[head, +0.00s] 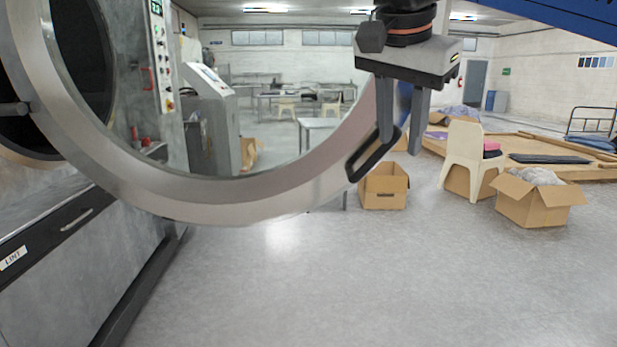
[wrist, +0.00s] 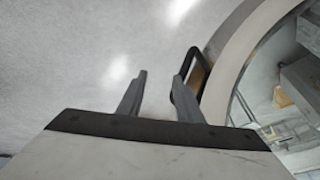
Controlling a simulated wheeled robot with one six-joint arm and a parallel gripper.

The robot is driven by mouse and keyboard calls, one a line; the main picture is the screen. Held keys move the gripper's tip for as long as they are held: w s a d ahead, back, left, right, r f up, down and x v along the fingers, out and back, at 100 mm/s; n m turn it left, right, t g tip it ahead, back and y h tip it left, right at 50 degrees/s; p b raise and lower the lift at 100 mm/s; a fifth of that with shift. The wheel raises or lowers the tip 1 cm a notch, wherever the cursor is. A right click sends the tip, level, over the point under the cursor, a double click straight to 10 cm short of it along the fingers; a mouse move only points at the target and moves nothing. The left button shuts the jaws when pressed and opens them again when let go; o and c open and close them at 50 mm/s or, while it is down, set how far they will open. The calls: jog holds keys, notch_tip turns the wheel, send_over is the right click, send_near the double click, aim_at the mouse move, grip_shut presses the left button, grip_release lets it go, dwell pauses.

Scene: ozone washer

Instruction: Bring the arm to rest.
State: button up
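My gripper (head: 402,146) hangs down at the upper right of centre in the head view. Its two grey fingers are spread apart with nothing between them. The washer's round door (head: 245,200) is swung wide open, with a metal rim around clear glass. Its black handle (head: 374,153) sits on the rim's right side, close to the gripper's left fingertip. In the wrist view the gripper (wrist: 160,76) is also open, and the handle (wrist: 199,75) lies beside the right finger, overlapping its tip. I cannot tell whether they touch.
The washer body (head: 50,230), with a drawer handle and control panel, fills the left. Open cardboard boxes (head: 384,188) (head: 535,205) and a cream chair (head: 465,160) stand at the right. A wooden platform (head: 590,172) is behind. The grey floor (head: 380,280) in front is clear.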

jog(key=s+d+f+n, duration=0.3)
jog(key=d+f, duration=0.1)
jog(key=f, duration=0.8)
jog(key=s+d+f+n+y, duration=0.1)
jog(key=s+d+f+n, duration=0.2)
jog(key=f, duration=1)
jog(key=s+d+f+n+y, duration=0.1)
jog(key=s+d+f+n, duration=0.2)
jog(key=f, duration=1)
jog(key=s+d, duration=0.2)
jog(key=d, duration=0.2)
jog(key=shift+d+f+n, duration=0.15)
jog(key=shift+f+n, duration=0.1)
jog(key=shift+n, duration=0.15)
jog(key=shift+s, duration=0.1)
